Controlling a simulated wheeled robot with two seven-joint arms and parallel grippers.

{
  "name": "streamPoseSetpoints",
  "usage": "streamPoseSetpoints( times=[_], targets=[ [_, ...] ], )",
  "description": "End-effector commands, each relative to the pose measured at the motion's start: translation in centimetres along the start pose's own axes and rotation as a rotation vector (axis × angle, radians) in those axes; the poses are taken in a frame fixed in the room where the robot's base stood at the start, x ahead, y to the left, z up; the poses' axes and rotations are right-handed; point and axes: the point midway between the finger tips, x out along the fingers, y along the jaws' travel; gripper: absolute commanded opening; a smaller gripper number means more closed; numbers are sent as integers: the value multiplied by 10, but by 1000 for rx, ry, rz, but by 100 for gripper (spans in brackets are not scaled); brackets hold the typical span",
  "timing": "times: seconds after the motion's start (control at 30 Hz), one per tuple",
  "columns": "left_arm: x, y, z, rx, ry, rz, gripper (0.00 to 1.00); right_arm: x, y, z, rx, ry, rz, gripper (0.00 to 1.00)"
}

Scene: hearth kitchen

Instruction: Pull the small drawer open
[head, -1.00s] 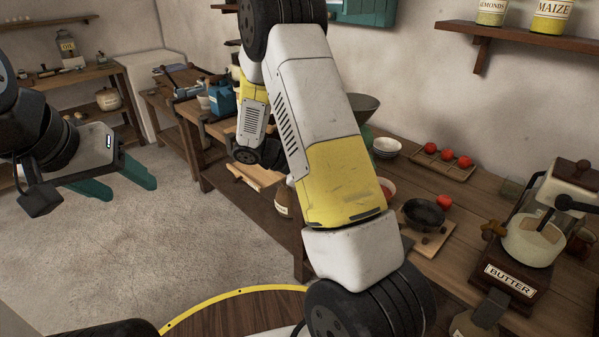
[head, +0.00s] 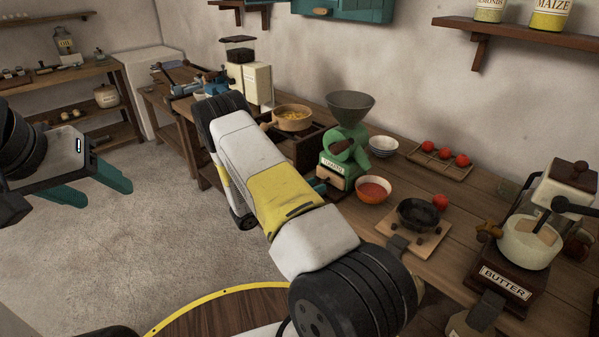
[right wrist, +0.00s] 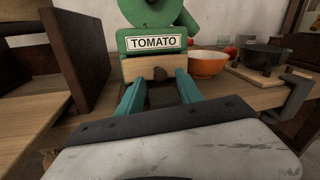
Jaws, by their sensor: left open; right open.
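The small drawer (right wrist: 138,69) has a pale wooden front with a dark round knob (right wrist: 160,74). It sits at the base of the green tomato mill (right wrist: 153,42), under its TOMATO label, and looks shut. The mill also stands on the counter in the head view (head: 345,145). My right gripper (right wrist: 160,82) is open in the right wrist view, its teal fingers pointing at the drawer front, one on each side of the knob. I cannot tell whether they touch it. In the head view my arm hides most of that gripper. My left gripper (head: 108,195) is open and empty over the floor.
An orange bowl (right wrist: 207,64) and a dark pot on a board (right wrist: 262,58) stand right of the mill. A dark wooden box (right wrist: 77,50) stands close on its left. The butter machine (head: 505,285) is further right on the counter. The floor at left is clear.

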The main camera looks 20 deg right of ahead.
Motion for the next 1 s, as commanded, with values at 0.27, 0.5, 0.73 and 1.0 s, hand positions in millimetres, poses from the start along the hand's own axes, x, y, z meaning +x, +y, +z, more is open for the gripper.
streamPoseSetpoints(
  times=[0.27, 0.5, 0.73, 1.0],
  targets=[
    [0, 0, 0, 0, 0, 0, 58, 23, 0, 0, 0, 1, 0, 43],
    [0, 0, 0, 0, 0, 0, 58, 23, 0, 0, 0, 1, 0, 41],
    [0, 0, 0, 0, 0, 0, 58, 23, 0, 0, 0, 1, 0, 0],
    [0, 0, 0, 0, 0, 0, 58, 23, 0, 0, 0, 1, 0, 0]
  ],
)
